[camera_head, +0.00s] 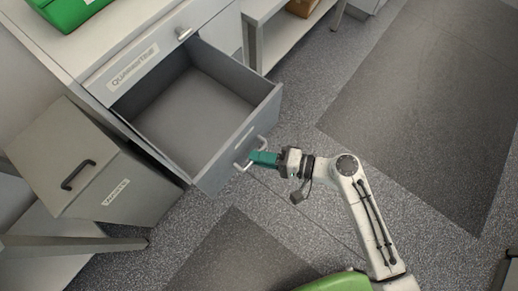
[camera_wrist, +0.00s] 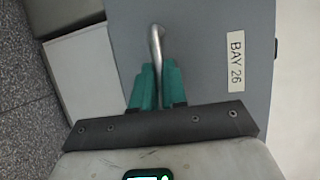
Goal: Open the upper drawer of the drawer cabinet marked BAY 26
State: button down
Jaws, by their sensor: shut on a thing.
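A grey drawer (camera_head: 232,158) stands pulled far out of the drawer cabinet (camera_head: 95,45) in the head view, and its inside looks empty. It lies just below a front strip labelled QUARANTINE (camera_head: 132,68). In the wrist view the drawer front (camera_wrist: 205,40) fills the middle and bears the label BAY 26 (camera_wrist: 236,58). A metal bar handle (camera_wrist: 154,38) runs between my teal fingers. My gripper (camera_wrist: 157,78) is shut on this handle; in the head view the gripper (camera_head: 254,158) is at the drawer's outer front. The fingers hide part of the handle.
A grey box with a black handle (camera_head: 78,174) stands left of the drawer. A green case (camera_head: 68,10) lies on the cabinet top. A bench with a low shelf (camera_head: 285,40) is behind. Speckled floor and dark mats (camera_head: 425,95) lie clear to the right.

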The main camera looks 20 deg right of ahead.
jog(key=c, duration=1.2)
grip_release()
jog(key=shift+o, duration=0.2)
jog(key=b+v, duration=0.1)
jog(key=v, duration=0.9)
jog(key=shift+d, duration=0.35)
jog(key=shift+s, duration=0.2)
jog(key=s+d+f+n+g+h, duration=0.2)
jog(key=s+f+n+g+h, duration=0.3)
jog(key=f+g+h, duration=0.1)
jog(key=s+d+r+n+g+h, duration=0.1)
jog(key=s+d+r+n+h, duration=0.1)
jog(key=d+h, duration=0.5)
jog(key=shift+s+d+r+g+h, duration=0.35)
jog(key=shift+s+d+r, duration=0.25)
jog(key=shift+s+r, duration=0.3)
